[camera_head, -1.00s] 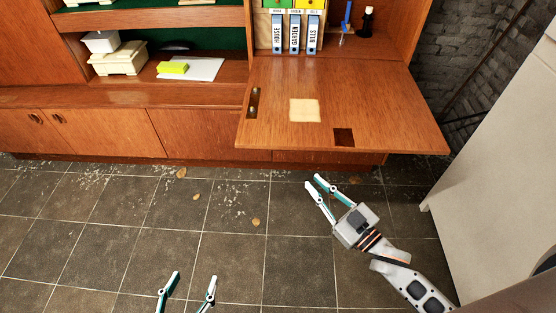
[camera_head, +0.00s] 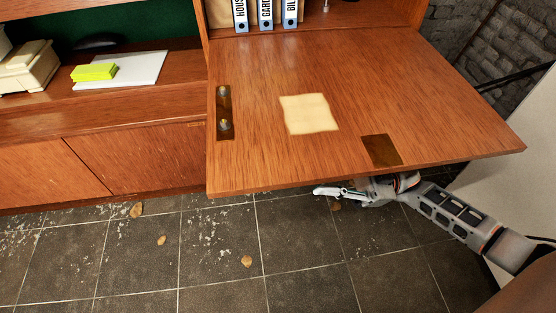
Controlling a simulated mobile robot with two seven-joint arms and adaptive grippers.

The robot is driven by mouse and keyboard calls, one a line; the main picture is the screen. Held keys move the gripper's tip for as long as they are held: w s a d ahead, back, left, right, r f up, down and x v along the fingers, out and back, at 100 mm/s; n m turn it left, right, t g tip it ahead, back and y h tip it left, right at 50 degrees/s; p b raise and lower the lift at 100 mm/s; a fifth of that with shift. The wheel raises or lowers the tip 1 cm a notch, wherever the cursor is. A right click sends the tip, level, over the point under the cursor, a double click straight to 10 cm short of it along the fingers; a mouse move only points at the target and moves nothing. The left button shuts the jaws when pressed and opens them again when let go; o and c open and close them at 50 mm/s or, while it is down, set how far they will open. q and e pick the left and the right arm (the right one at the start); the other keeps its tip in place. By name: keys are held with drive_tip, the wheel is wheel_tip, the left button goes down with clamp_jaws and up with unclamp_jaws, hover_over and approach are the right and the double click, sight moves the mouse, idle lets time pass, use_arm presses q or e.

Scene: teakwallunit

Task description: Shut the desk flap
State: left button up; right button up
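The wooden desk flap (camera_head: 250,160) is folded down and lies open, roughly level, in front of the binder compartment. A pale square sheet (camera_head: 309,114), a dark square patch (camera_head: 381,150) and a small dark strip with round fittings (camera_head: 224,113) show on its top. My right gripper (camera_head: 325,191) is at and below the flap's front edge, its fingers pointing left. The flap hides part of it, so I cannot tell its opening or whether it touches the flap. My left gripper is out of view.
Blue-labelled binders (camera_head: 265,14) stand in the compartment behind the flap. A yellow block (camera_head: 94,72) and a white sheet (camera_head: 140,70) lie on the left shelf. A pale panel (camera_head: 480,195) stands at right. The tiled floor (camera_head: 220,260) has scattered debris.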

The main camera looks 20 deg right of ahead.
sight(293, 182)
drive_tip(key=x, duration=0.6)
drive_tip(key=shift+s+a+r, duration=0.1)
drive_tip(key=shift+s+r, duration=0.05)
drive_tip(key=shift+r, duration=0.05)
drive_tip(key=shift+x, duration=0.75)
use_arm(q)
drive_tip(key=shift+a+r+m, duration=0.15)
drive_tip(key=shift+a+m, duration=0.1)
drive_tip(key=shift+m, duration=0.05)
use_arm(e)
drive_tip(key=shift+c, duration=0.4)
